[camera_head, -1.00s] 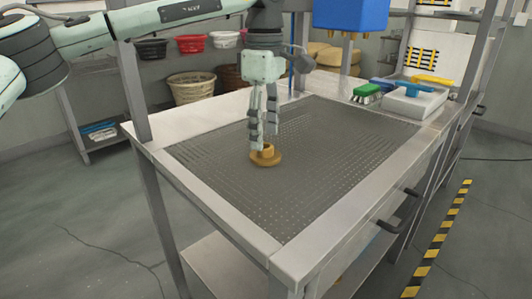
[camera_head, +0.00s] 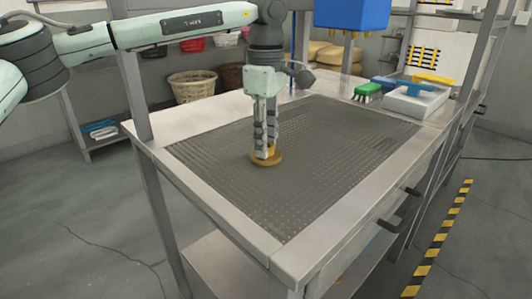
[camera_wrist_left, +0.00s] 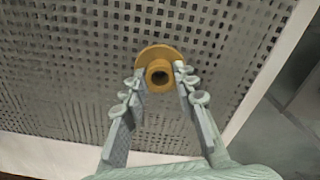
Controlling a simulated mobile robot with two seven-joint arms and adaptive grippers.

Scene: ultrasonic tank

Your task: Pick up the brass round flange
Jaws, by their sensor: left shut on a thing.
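The brass round flange (camera_head: 267,161) rests flat on the dark perforated mat of the workbench. It has a wide disc and a raised hub with a hole. In the left wrist view the flange (camera_wrist_left: 159,58) shows between the fingertips, its hub toward the camera. My left gripper (camera_head: 266,155) points straight down over the flange, its fingers closed on the hub; in the left wrist view the fingertips of the gripper (camera_wrist_left: 161,76) lie on either side of the hub. The fingers hide part of the hub in the head view. My right gripper is not in view.
The perforated mat (camera_head: 320,190) is otherwise bare around the flange, inside the bench's pale metal border. At the back right are a green brush (camera_head: 367,90) and a white tray (camera_head: 415,102) with blue and yellow items. A blue box (camera_head: 352,14) hangs above the back.

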